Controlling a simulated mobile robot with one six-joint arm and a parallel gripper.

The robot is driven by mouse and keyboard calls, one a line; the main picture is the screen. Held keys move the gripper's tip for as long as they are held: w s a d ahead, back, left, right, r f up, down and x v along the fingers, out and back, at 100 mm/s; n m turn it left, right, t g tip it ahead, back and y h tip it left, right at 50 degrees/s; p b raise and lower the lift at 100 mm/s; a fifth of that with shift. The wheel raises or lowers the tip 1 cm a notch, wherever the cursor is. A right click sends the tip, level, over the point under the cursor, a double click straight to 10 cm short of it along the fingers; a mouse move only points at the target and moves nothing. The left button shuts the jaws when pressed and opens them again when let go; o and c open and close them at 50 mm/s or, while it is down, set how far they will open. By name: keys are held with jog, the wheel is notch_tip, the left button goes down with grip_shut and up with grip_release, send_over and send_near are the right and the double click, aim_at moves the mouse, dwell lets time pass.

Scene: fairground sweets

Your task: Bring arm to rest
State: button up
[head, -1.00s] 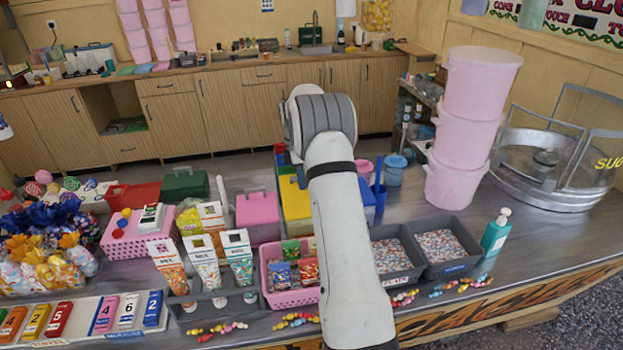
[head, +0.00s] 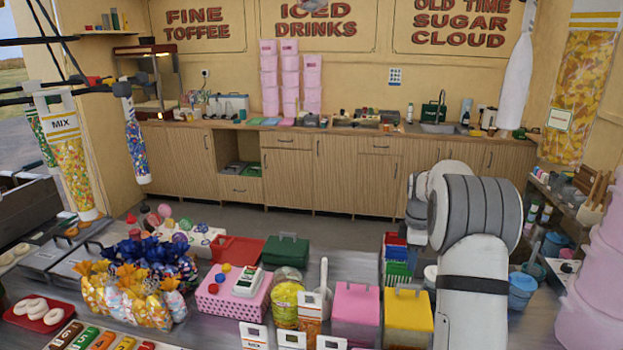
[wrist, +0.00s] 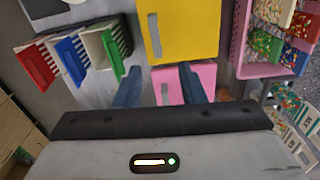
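My arm (head: 476,265) rises from the counter's near side at the right of the head view, its grey-banded joint (head: 480,215) above the counter. The gripper end is hidden behind it there. In the wrist view my gripper (wrist: 159,70) has its two dark blue fingers well apart with nothing held between them. It hangs above the counter, with a yellow box (wrist: 190,25) and a pink box (wrist: 200,82) in front of the fingers.
Red, blue and green-fronted holders (wrist: 75,57) lie left in the wrist view. Pink tubs (head: 595,290) stand at the head view's right edge. Sweet bags (head: 135,295) crowd the counter's left. The floor strip (head: 290,232) before the wooden cabinets (head: 285,175) looks clear.

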jog(key=s+a+r+m+t+b, duration=0.1)
jog(key=s+a+r+m, duration=0.2)
jog(key=s+a+r, duration=0.4)
jog(key=s+a+r+m+t+b, duration=0.15)
jog(key=s+a+m, duration=0.3)
jog(key=s, duration=0.45)
jog(key=s+a+f+m, duration=0.1)
jog(key=s+a+m, duration=0.2)
jog(key=s, duration=0.6)
jog(key=s+a+f+m+b, duration=0.1)
jog(key=s+a+f+m, duration=0.1)
jog(key=s, duration=0.8)
jog(key=shift+a+m+t, duration=0.35)
jog(key=shift+a+m, duration=0.5)
jog(key=shift+a, duration=0.05)
